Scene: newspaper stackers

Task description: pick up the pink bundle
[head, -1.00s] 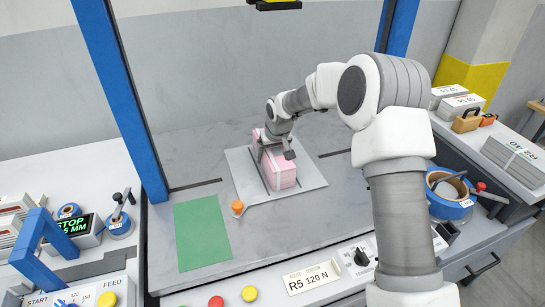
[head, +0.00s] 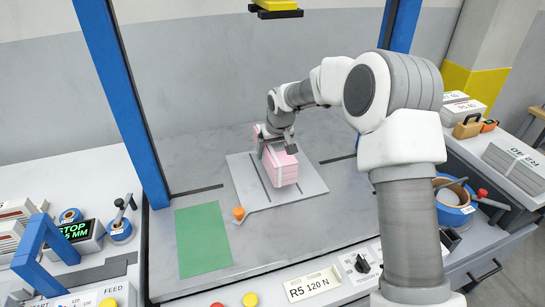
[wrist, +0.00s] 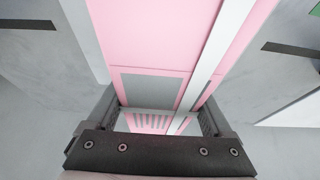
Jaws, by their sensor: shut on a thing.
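The pink bundle (head: 282,170) is a block of pink papers with a pale strap around it. My gripper (head: 277,146) is shut on its rear part from above. The bundle appears held slightly above the light grey plate (head: 311,191), with a small gap hard to judge. In the wrist view, the bundle (wrist: 140,35) runs between the two fingers of my gripper (wrist: 158,118), and the white strap lies along its right side. The fingers hide parts of its sides.
An orange knob (head: 238,213) is at the plate's front left corner. A green mat (head: 203,241) lies flat to the left. Blue posts (head: 122,100) frame the bench, and a yellow-black fixture (head: 276,9) hangs above. Grey bundles (head: 517,165) and a blue tape roll (head: 452,203) sit right.

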